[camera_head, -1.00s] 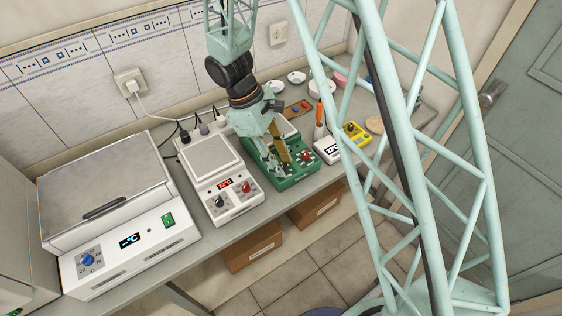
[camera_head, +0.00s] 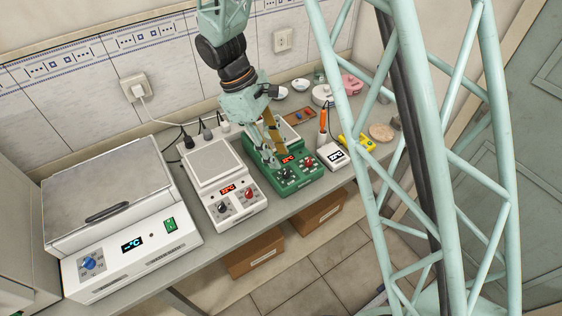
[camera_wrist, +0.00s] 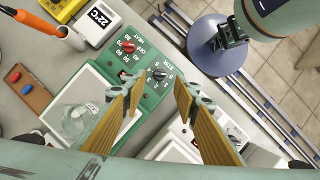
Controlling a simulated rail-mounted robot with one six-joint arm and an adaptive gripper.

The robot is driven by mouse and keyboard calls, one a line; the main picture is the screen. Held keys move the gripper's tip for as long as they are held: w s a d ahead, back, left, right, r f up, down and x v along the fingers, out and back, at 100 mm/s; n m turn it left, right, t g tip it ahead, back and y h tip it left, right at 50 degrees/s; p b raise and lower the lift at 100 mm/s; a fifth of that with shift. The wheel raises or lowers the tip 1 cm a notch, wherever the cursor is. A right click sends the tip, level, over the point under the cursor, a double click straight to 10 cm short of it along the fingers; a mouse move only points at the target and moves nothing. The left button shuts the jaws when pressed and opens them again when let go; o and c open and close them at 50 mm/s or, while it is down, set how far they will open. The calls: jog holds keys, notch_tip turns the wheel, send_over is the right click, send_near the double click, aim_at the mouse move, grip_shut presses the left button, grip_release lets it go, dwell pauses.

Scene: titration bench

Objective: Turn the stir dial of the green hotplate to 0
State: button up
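The green hotplate (camera_head: 305,180) stands on the bench with a lit red display. Its black stir dial (camera_head: 285,174) is at the front, left of the red heat dial (camera_head: 308,161). In the wrist view the stir dial (camera_wrist: 158,75) lies between and just beyond my fingertips, beside the STIR scale; its pointer setting is too small to tell. My gripper (camera_wrist: 160,86) is open, with two yellow-faced fingers apart and nothing between them. In the head view my gripper (camera_head: 273,154) is above the hotplate, close behind its control panel. Contact with the dial cannot be seen.
A white hotplate (camera_head: 236,208) stands close on the left, with a large white heated bath (camera_head: 140,245) beyond. A small white meter (camera_head: 333,155) and an orange probe (camera_head: 323,120) stand on the right. A glass vessel (camera_wrist: 78,118) is on the green hotplate's plate.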

jog(key=shift+v, duration=2.75)
